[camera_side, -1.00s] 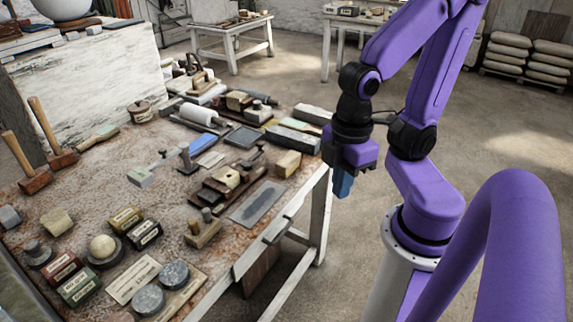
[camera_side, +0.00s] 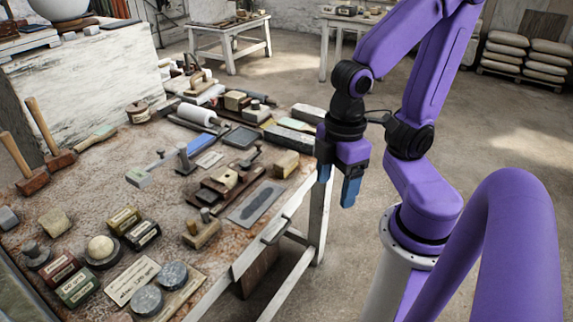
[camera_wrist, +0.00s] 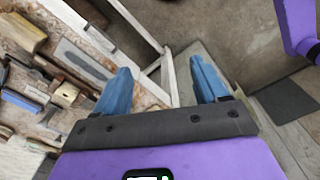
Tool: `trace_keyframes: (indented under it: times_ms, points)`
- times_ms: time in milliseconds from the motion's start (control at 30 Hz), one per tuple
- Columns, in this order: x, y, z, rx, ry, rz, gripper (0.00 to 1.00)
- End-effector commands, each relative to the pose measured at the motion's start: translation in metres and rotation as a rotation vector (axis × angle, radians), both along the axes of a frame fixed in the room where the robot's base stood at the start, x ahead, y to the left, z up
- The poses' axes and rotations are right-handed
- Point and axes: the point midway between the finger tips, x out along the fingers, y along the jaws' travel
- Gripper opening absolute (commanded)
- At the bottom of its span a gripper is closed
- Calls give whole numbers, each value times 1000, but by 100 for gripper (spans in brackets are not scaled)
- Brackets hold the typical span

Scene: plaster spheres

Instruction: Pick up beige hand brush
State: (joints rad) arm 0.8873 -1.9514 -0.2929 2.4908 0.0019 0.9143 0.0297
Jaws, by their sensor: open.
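My gripper (camera_side: 338,184) is open and empty, its two blue fingers pointing down beyond the right edge of the workbench (camera_side: 225,270). In the wrist view, my gripper (camera_wrist: 160,70) has its fingers apart, with only the bench edge and floor between and beyond them. I cannot tell for sure which thing is the beige hand brush. A long, flat, pale-handled tool with a greenish part (camera_side: 97,138) lies at the back left of the bench, near the mallets, and may be it. It is far from my gripper.
A grey slab (camera_side: 255,204) and a yellowish block (camera_side: 286,163) lie near the bench's right edge. Two mallets (camera_side: 60,158), a white roller (camera_side: 197,114) and several blocks and tins crowd the top. Bare bench shows in the middle left.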

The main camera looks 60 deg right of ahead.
Motion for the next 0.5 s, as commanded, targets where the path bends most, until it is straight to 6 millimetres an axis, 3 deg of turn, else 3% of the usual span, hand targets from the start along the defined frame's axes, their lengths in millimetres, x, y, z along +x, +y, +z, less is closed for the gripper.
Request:
trace_keyframes:
  times_ms: [267, 500]
  points:
    - [60, -3, 3, -2, 8, -464, 72]
    - [117, -22, 4, -3, 15, -917, 72]
